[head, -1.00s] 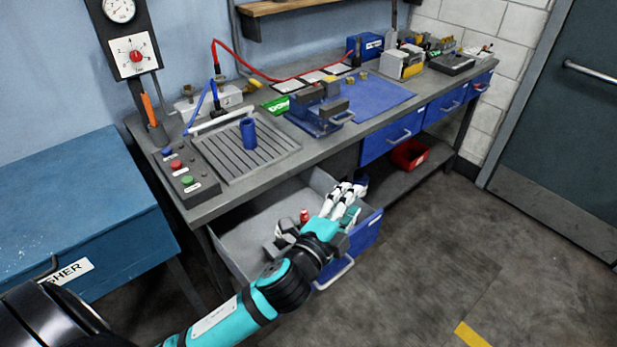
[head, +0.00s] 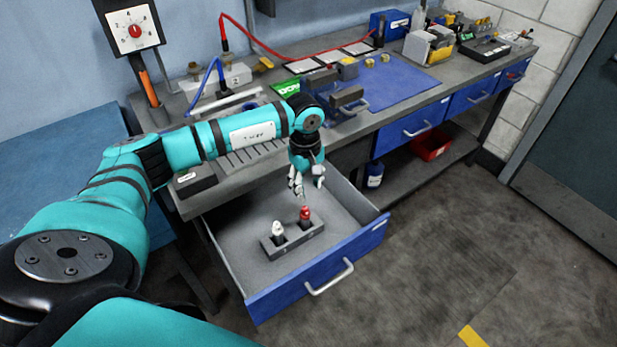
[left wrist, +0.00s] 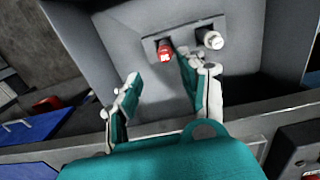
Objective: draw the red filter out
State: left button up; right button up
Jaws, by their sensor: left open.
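The red filter (head: 304,216) stands upright in a dark grey holder (head: 290,245) inside the open drawer (head: 338,262). A white filter (head: 278,230) stands beside it in the same holder. My left gripper (head: 308,190) points down over the drawer, just above and behind the red filter. In the left wrist view, its fingers (left wrist: 155,95) are spread apart with nothing between them. There the red filter (left wrist: 166,52) is a little beyond the fingertips, with the white filter (left wrist: 211,39) to its right. My right gripper is in neither current view.
The workbench (head: 236,182) stands behind the drawer, with a blue vise (head: 328,92) and a blue mat (head: 395,85) on it. A red bin (head: 431,147) sits on the lower shelf. The drawer floor around the holder is clear.

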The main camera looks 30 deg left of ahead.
aim_at(305, 208)
pick_arm(q)
jog(key=shift+a+f+b, duration=0.25)
jog(key=shift+f+b, duration=0.05)
jog(key=shift+f, duration=0.25)
jog(key=shift+a+f+b, duration=0.2)
jog(key=shift+f+b, duration=0.1)
jog(key=shift+f, duration=0.2)
notch_tip(305, 208, down, 8)
jog(key=b, duration=0.5)
jog(key=shift+r+b, duration=0.1)
jog(key=shift+b, duration=0.2)
grip_shut()
